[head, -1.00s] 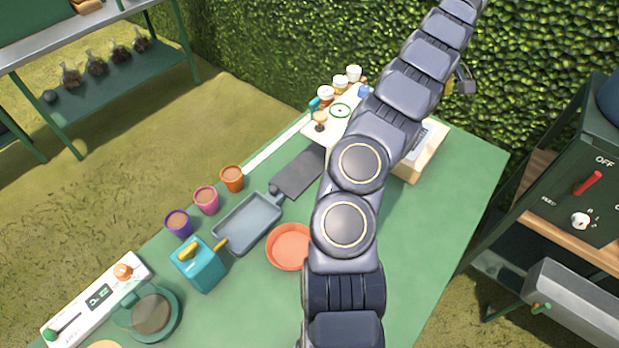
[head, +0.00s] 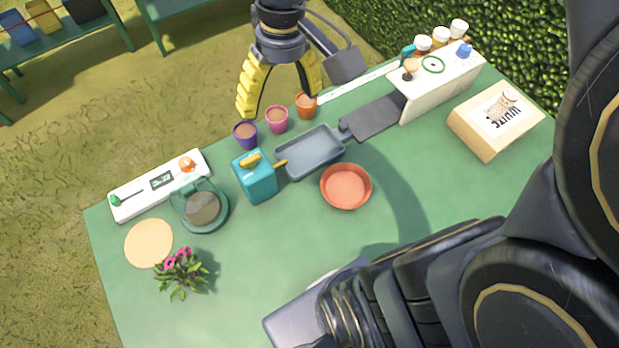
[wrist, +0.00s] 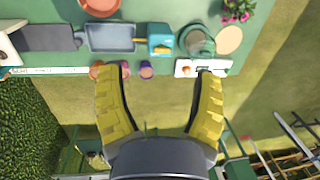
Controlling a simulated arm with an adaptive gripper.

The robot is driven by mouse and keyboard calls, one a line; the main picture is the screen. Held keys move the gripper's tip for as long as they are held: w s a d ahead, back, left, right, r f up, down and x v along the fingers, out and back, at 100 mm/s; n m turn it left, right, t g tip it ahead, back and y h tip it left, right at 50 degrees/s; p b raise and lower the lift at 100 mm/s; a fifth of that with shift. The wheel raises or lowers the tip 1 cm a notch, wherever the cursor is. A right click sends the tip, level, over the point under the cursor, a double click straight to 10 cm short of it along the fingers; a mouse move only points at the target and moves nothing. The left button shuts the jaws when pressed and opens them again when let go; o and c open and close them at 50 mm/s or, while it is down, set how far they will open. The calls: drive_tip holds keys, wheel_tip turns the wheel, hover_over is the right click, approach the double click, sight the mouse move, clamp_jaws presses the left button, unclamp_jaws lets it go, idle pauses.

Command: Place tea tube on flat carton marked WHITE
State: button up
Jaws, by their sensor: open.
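My gripper (head: 280,102) has yellow fingers, spread apart and empty. It hangs near the table's far edge, by the flower pots, well left of the carton. The wrist view shows the open fingers (wrist: 158,75) with nothing between them.
Purple, pink and orange pots (head: 277,119) stand below my gripper. A grey tray (head: 310,152), teal watering can (head: 256,178), orange saucer (head: 346,187) and white stand (head: 440,88) with jars behind it are on the table. A flowering plant (head: 181,272) is front left.

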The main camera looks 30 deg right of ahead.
drive_tip(key=s+a+f, duration=0.1)
drive_tip(key=s+a, duration=0.1)
drive_tip(key=s, duration=0.4)
drive_tip(key=s+a+f+g+h, duration=0.1)
drive_tip(key=s+f, duration=0.1)
drive_tip(key=s, duration=0.5)
drive_tip(key=shift+a+f, duration=0.3)
drive_tip(key=shift+a, duration=0.1)
